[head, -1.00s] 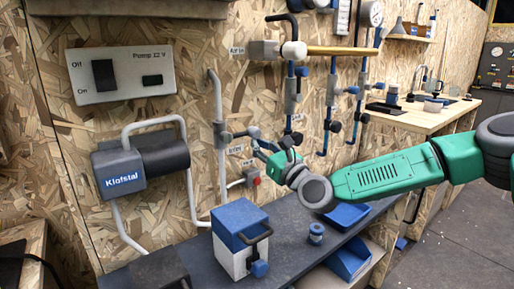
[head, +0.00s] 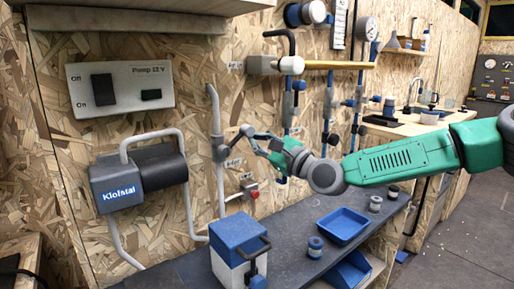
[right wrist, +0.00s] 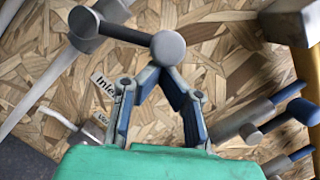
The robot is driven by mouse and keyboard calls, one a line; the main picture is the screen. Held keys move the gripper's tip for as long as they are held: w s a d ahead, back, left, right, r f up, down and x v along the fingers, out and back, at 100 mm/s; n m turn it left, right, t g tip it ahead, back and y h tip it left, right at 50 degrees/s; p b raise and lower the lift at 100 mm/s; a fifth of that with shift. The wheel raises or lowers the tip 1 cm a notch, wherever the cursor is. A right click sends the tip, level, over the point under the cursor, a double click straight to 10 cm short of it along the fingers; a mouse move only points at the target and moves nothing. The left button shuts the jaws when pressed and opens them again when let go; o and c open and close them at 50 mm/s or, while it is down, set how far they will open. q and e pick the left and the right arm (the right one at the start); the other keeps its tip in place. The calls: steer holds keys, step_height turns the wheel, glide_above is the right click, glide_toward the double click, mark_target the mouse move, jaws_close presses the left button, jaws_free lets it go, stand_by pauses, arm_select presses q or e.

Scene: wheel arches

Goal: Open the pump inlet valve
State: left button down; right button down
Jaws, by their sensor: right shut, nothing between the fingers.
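The inlet valve (head: 220,149) sits on the grey vertical pipe on the chipboard wall, above a small label. My right gripper (head: 259,141) reaches in from the right at valve height. In the right wrist view the gripper (right wrist: 163,76) has its fingers drawn together just below the knob. It is shut and empty; whether the tips touch the knob I cannot tell. The "Inlet" label (right wrist: 103,86) shows beside the left finger. My left gripper is not in view.
A pump (head: 138,178) marked Klofstal and a switch panel (head: 120,85) are on the wall at left. More pipes with blue valves (head: 288,105) stand right of the gripper. A blue-and-white box (head: 239,235) and a blue tray (head: 342,226) stand on the bench below.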

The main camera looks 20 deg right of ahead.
steer(key=r+n, duration=0.1)
steer(key=a+r+n+g+p, duration=0.1)
steer(key=n, duration=0.1)
steer(key=shift+s+r+y, duration=0.15)
steer(key=shift+y, duration=0.15)
steer(key=n+p, duration=0.1)
steer(key=a+r+n+p, duration=0.1)
steer(key=n, duration=0.1)
steer(key=shift+s+r+g, duration=0.2)
steer(key=shift+r+g, duration=0.1)
steer(key=shift+s+a+r+n+g+p, duration=0.2)
steer(key=shift+a+n+p, duration=0.25)
steer(key=shift+n, duration=0.15)
steer(key=shift+s+a+r+n+g+p, duration=0.1)
steer(key=shift+a+r+n+g+p, duration=0.1)
steer(key=shift+a+n+p, duration=0.3)
steer(key=shift+s+a+r+n+g+p, duration=0.1)
steer(key=shift+a+r+n+p, duration=0.25)
steer(key=shift+n, duration=0.35)
steer(key=shift+f, duration=0.1)
